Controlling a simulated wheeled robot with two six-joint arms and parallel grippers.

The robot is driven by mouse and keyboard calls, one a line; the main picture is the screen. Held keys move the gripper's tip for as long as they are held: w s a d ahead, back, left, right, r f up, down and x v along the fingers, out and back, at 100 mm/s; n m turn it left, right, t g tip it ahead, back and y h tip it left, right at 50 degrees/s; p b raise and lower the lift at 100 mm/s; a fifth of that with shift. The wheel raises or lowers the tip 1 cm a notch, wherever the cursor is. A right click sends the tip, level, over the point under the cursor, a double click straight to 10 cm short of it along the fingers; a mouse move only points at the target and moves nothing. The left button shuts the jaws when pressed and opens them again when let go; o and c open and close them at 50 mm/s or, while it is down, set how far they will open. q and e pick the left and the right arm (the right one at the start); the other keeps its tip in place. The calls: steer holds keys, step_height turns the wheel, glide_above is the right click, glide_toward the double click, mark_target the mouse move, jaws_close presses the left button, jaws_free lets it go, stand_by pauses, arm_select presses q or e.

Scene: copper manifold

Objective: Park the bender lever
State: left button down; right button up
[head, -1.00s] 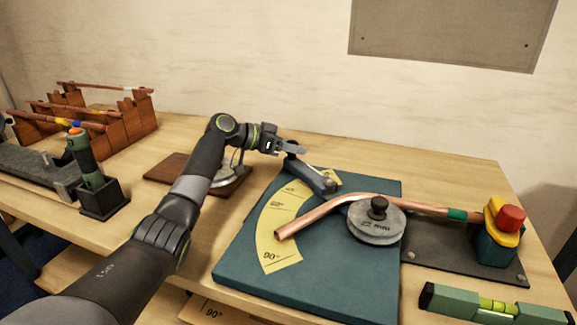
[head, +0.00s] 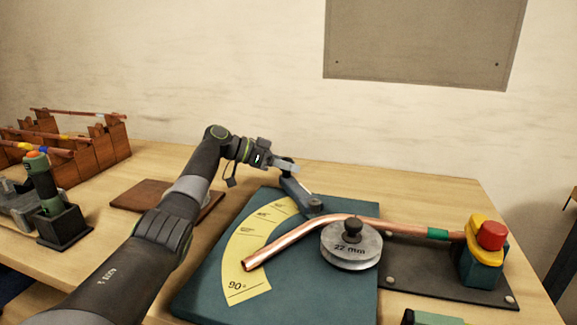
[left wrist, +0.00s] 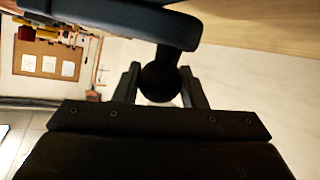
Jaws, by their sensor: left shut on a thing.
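The bender lever (head: 301,196) is a blue-grey bar on the teal bender base (head: 205,290), pointing toward the back. Its inner end lies by the bent copper pipe (head: 300,234), close to the round grey former (head: 350,247) marked 22 mm. My left gripper (head: 288,167) is shut on the dark ball knob at the lever's outer end. In the left wrist view the knob (left wrist: 160,82) sits between the two fingers, with the lever bar (left wrist: 130,20) above. The yellow angle scale (head: 238,262) lies left of the lever. My right gripper is not in view.
A yellow clamp with a red knob (head: 491,236) stands at the pipe's right end. A green level (head: 430,317) lies at the front. A brown board (head: 150,195), a green-handled tool in a holder (head: 45,190) and a wooden pipe rack (head: 90,150) are at left.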

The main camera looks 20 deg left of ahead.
arm_select(q)
steer(key=shift+d, duration=0.1)
steer(key=c, duration=1.3)
jaws_free()
steer(key=shift+c, duration=0.2)
steer(key=o, duration=0.4)
steer(key=shift+w+d, duration=0.2)
steer(key=shift+w, duration=0.05)
steer(key=shift+s+a, duration=0.1)
steer(key=shift+a, duration=0.05)
steer(key=v, duration=1.7)
steer(key=shift+r+b, duration=0.1)
steer(key=shift+b, duration=0.3)
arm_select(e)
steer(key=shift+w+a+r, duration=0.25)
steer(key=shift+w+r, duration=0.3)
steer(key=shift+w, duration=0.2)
